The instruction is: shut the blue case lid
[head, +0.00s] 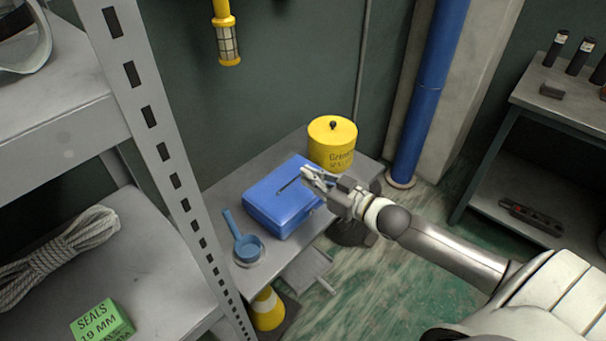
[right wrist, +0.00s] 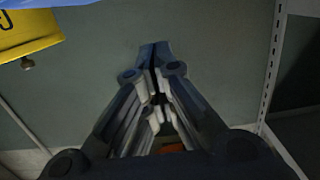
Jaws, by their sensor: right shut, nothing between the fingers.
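The blue case (head: 284,200) sits on a small grey table in the head view. Its lid (head: 272,190) looks down flat over the body, with a dark handle strip on top; whether it is fully closed I cannot tell. My right gripper (head: 308,177) is shut and empty, over the right edge of the case lid. I cannot tell if it touches the lid. In the right wrist view the right gripper's fingers (right wrist: 155,55) are together, and a thin blue strip (right wrist: 45,3) shows at the top left edge. My left gripper is not in view.
A yellow grease tin (head: 332,145) stands behind the case on the table (head: 222,192). A blue ladle-like cup (head: 247,247) is at the table's front left. A grey shelf post (head: 165,150) rises at left. A blue pipe (head: 430,90) stands behind at right.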

